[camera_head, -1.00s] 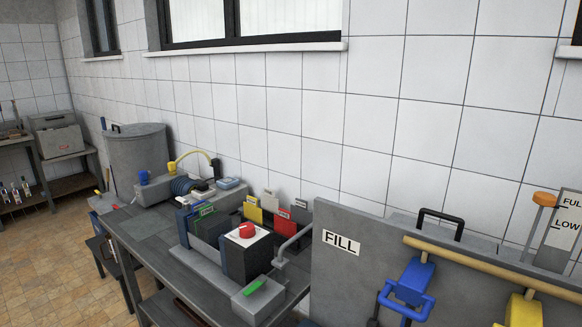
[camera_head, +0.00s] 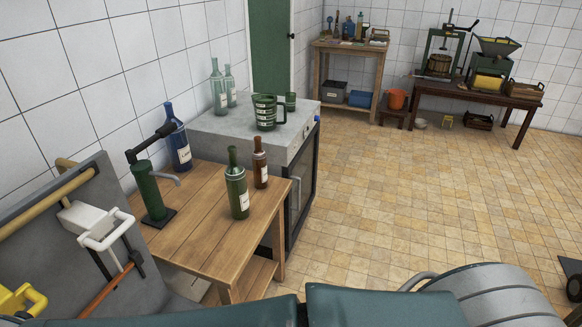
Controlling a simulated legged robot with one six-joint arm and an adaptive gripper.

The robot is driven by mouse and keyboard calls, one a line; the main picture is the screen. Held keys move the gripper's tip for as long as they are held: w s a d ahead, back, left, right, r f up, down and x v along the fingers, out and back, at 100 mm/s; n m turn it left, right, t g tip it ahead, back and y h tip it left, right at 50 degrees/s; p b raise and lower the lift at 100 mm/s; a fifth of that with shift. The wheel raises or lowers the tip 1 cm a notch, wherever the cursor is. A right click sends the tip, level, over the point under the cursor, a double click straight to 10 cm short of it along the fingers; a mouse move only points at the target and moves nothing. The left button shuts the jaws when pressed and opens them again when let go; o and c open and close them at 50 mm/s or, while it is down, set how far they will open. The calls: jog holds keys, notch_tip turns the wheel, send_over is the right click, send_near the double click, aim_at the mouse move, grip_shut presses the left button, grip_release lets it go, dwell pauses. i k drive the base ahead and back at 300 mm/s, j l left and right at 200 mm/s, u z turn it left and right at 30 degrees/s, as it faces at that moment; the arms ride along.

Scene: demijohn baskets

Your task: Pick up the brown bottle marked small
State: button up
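A brown bottle (camera_head: 260,168) with a pale label stands upright near the right edge of a wooden table (camera_head: 200,232). The writing on its label is too small to read. A larger green bottle (camera_head: 236,188) with a white label stands just in front of it and to its left, with little room between them. A blue bottle (camera_head: 178,146) with a label stands at the back left of the same table. My gripper is not in view.
A green lever device (camera_head: 148,192) stands left on the table. Behind is a grey cabinet (camera_head: 298,150) with a green measuring jug (camera_head: 266,112) and clear green bottles. A grey panel (camera_head: 90,225) borders the left. Tiled floor is open at right.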

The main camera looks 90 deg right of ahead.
aim_at(259, 158)
jog(key=z, duration=2.9)
jog(key=l, duration=0.65)
jog(key=i+l+u, duration=0.15)
jog(key=l, duration=0.25)
jog(key=i+l+u, duration=0.1)
jog(key=l, duration=0.35)
jog(key=i+l+u, duration=0.15)
jog(key=l, duration=0.25)
jog(key=l+u, duration=0.1)
jog(key=l, duration=0.35)
jog(key=i+l+u, duration=0.2)
jog(key=i, duration=0.25)
jog(key=i+l+u, duration=0.2)
jog(key=i, duration=0.25)
jog(key=i+u, duration=0.1)
jog(key=i, duration=0.4)
jog(key=j, duration=0.1)
